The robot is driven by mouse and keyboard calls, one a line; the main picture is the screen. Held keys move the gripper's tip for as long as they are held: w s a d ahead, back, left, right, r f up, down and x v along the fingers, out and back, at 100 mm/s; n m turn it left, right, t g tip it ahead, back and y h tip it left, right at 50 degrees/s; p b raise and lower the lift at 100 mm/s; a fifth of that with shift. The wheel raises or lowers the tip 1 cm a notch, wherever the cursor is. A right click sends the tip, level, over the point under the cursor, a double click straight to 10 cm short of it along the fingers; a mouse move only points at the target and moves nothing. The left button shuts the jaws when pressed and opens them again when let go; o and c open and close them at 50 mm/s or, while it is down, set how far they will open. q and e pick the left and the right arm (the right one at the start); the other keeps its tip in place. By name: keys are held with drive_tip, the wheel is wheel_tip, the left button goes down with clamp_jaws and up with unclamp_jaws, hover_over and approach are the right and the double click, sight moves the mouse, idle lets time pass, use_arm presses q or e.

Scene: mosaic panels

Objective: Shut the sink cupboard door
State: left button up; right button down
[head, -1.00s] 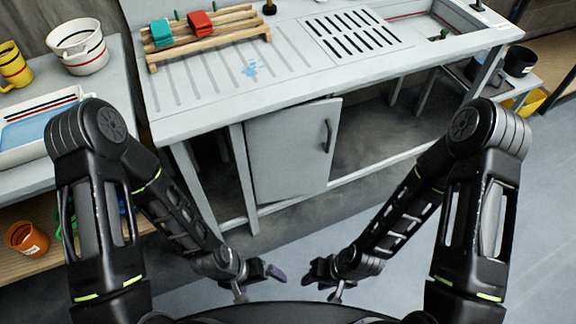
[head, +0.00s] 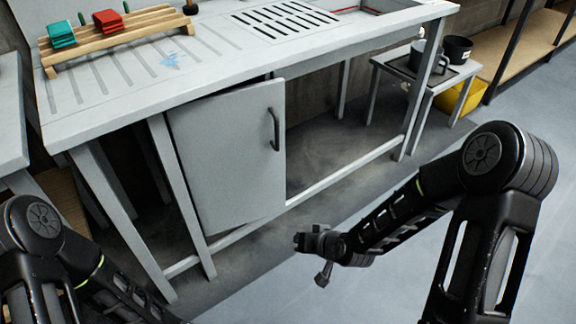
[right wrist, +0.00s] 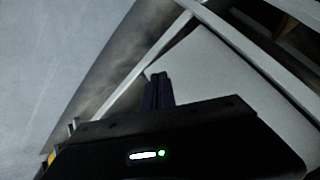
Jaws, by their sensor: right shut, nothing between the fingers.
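The grey sink cupboard door (head: 225,160) hangs under the sink unit (head: 190,75), left of centre in the head view. It stands ajar, swung out toward me, with its dark handle (head: 275,128) near the right edge. My right gripper (head: 302,241) is in front of the door, low and to the right of its lower right corner, apart from it. Its fingers are shut and empty in the right wrist view (right wrist: 158,90), where a pale panel (right wrist: 225,80), seemingly the door, lies beyond them. My left arm shows at the lower left; its gripper is out of view.
Red and teal cloths (head: 107,19) lie on a wooden rack (head: 120,38) on the sink top. Sink legs and a low rail (head: 345,172) border the open space right of the door. A small table (head: 432,82) with pots stands farther right.

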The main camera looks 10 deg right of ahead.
sight(284, 130)
drive_tip(key=w+d+t+b, duration=0.3)
drive_tip(key=w+b, duration=0.3)
drive_tip(key=w, duration=0.1)
use_arm(q)
wheel_tip(284, 130, down, 13)
drive_tip(key=w+b, duration=0.1)
drive_tip(key=b, duration=0.2)
drive_tip(key=shift+w+a+r+t, duration=0.15)
drive_tip(key=shift+w+a+t, duration=0.15)
drive_tip(key=shift+a, duration=0.1)
use_arm(e)
drive_tip(key=w+d+r+n+t, duration=0.1)
drive_tip(key=w+r+n+t, duration=0.1)
drive_tip(key=r, duration=0.5)
drive_tip(key=w+r+n+t, duration=0.2)
drive_tip(key=w+r+t, duration=0.1)
drive_tip(key=r, duration=0.4)
drive_tip(key=shift+d+r+t, duration=0.15)
drive_tip(key=shift+d+t, duration=0.25)
drive_tip(key=shift+t, duration=0.4)
drive_tip(key=shift+w, duration=0.2)
